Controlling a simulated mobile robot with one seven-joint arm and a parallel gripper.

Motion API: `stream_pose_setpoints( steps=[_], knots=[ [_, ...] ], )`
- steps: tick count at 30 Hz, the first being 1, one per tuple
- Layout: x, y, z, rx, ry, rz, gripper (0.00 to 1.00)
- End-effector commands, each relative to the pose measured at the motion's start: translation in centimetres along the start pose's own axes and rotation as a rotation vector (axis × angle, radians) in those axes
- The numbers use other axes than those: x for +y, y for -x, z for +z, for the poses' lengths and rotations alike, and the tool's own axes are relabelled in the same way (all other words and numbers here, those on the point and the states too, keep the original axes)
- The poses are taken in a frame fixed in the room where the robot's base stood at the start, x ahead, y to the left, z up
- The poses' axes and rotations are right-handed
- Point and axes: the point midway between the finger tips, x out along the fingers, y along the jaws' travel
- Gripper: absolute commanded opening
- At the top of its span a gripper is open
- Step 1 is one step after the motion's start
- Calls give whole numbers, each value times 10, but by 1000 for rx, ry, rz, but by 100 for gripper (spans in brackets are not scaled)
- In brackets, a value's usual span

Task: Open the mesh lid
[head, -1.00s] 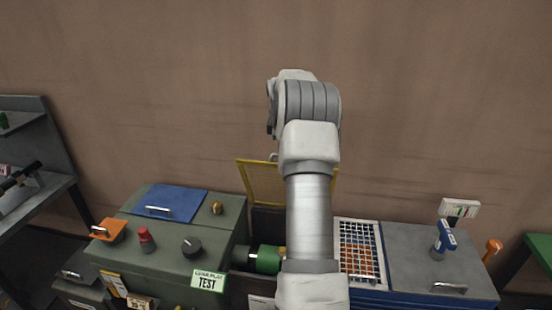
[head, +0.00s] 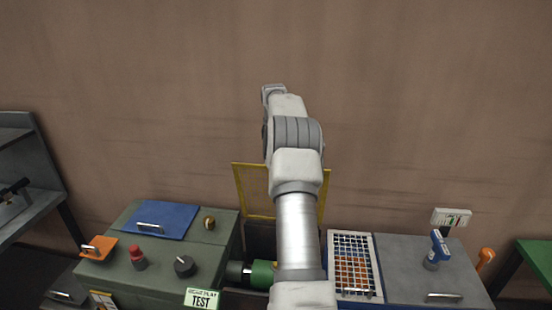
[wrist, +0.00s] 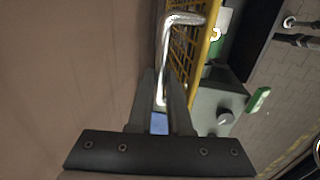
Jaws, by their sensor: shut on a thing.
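The yellow-framed mesh lid (head: 252,190) stands raised, about upright, at the back of the dark bin between the green cabinet and the blue-sided cabinet. My arm hides its middle and handle in the head view. In the wrist view the lid's mesh (wrist: 186,50) is to the right of a bent silver handle (wrist: 168,50). My gripper (wrist: 161,100) is shut on the lower end of this handle. The gripper's fingers are not visible in the head view.
A green cylinder (head: 262,274) lies in the open bin. The green cabinet (head: 215,232) with knobs and a blue lid (head: 165,220) is on the left. A white-framed grid (head: 335,262) and a grey top (head: 410,255) are on the right. The brown wall is close behind.

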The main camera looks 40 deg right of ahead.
Motion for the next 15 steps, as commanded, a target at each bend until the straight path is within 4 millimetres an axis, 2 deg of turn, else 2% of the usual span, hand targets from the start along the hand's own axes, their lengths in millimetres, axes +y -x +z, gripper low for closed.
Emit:
stream_pose_setpoints(
  steps=[3, 4, 9, 15],
  knots=[
    [-2, -6, 1, -3, 0, -8, 0],
    [-2, -6, 1, -3, 0, -8, 19],
    [-2, -4, 1, -2, 0, -5, 47],
    [-1, -2, 0, 0, 0, -3, 47]
  ],
)
